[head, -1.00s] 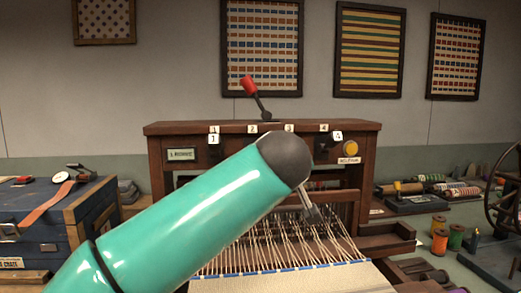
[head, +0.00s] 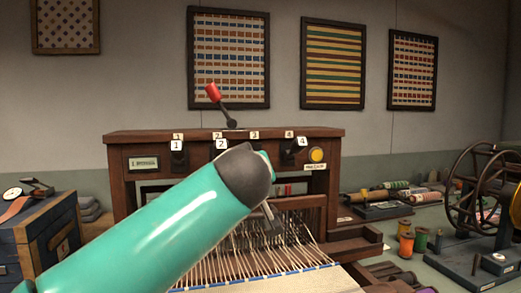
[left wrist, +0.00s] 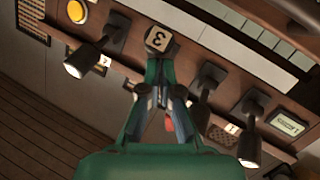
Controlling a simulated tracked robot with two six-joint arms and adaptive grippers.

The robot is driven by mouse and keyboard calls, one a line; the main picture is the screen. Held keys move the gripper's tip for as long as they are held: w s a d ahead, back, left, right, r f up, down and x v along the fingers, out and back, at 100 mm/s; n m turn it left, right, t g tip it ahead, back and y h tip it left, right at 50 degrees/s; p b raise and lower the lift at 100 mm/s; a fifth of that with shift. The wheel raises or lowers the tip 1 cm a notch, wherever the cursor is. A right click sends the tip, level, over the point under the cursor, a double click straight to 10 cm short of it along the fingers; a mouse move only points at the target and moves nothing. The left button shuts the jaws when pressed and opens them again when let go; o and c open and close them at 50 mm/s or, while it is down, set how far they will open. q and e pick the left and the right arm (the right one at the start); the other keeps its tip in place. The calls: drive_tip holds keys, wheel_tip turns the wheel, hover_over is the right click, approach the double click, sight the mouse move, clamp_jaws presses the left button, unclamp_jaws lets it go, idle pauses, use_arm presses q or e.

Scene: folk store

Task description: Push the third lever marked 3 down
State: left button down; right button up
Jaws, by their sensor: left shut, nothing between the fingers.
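The dark wooden control box (head: 140,137) of the loom carries a row of black levers with numbered white tiles. Lever 1 (head: 178,155), lever 2 (head: 213,155) and lever 4 (head: 288,155) show in the head view. Lever 3 is hidden there behind my left arm; its small label 3 (head: 254,135) shows on the top edge. In the left wrist view, the tile of lever 3 (left wrist: 162,40) faces the camera, just beyond my left gripper (left wrist: 162,75). The gripper's fingers are shut and empty. Whether they touch the lever cannot be told. My right gripper is out of view.
A red-knobbed handle (head: 213,93) stands on top of the box. A yellow button (head: 317,155) sits right of lever 4. Taut warp threads (head: 235,255) spread below. A blue crate (head: 30,235) stands left; spools (head: 405,245) and a wheel (head: 480,200) stand right.

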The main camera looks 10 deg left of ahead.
use_arm(q)
drive_tip(key=a+r+b+v, duration=0.1)
drive_tip(key=r+v, duration=0.1)
drive_tip(key=v, duration=1)
drive_tip(key=shift+s+r, duration=0.15)
drive_tip(key=shift+r, duration=0.15)
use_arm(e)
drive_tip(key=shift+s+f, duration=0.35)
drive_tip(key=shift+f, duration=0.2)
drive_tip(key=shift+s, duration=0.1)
